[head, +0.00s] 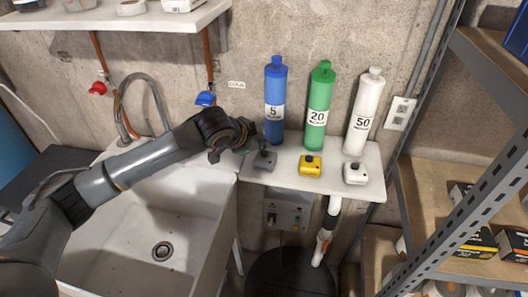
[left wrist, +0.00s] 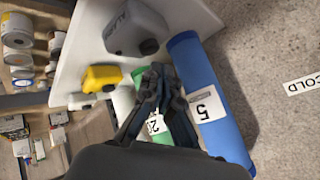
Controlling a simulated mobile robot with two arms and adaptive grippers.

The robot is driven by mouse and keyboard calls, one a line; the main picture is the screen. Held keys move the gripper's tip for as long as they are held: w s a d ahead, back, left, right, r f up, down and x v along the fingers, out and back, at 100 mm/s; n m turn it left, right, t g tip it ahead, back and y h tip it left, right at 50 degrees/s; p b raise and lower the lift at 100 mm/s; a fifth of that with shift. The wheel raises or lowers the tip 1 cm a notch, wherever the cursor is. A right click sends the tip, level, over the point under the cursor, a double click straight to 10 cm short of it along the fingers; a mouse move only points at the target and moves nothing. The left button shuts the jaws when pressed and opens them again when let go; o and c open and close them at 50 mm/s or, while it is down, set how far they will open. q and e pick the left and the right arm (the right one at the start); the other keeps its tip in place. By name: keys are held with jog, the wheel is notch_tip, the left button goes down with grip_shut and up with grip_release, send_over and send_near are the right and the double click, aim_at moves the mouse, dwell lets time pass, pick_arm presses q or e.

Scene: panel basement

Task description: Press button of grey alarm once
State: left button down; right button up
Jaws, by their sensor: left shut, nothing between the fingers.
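The grey alarm (head: 265,160) is a small box at the left end of the white shelf, in front of the blue cylinder. In the left wrist view the grey alarm (left wrist: 130,25) is at the top, with a dark round button (left wrist: 149,46) on its lower right. My left gripper (head: 246,137) is just left of the alarm in the head view. Its fingers (left wrist: 158,72) are shut and empty, and show just below the button in the wrist view. I cannot tell whether they touch it. My right gripper is not in view.
A yellow alarm (head: 310,165) and a white alarm (head: 355,173) stand to the right on the white shelf (head: 285,178). Blue (head: 275,103), green (head: 318,108) and white (head: 363,112) cylinders stand behind. A sink (head: 165,225) is at left; metal shelving (head: 455,180) is at right.

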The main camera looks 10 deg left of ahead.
pick_arm(q)
jog(key=shift+f, duration=0.1)
dwell(0.7)
jog(key=shift+f, duration=0.3)
jog(key=shift+f, duration=0.1)
dwell(0.3)
jog(key=shift+f, duration=0.4)
dwell(0.5)
jog(key=shift+r+p, duration=0.1)
jog(key=shift+p, duration=0.25)
jog(key=shift+r+p, duration=0.8)
jog(key=shift+p, duration=0.15)
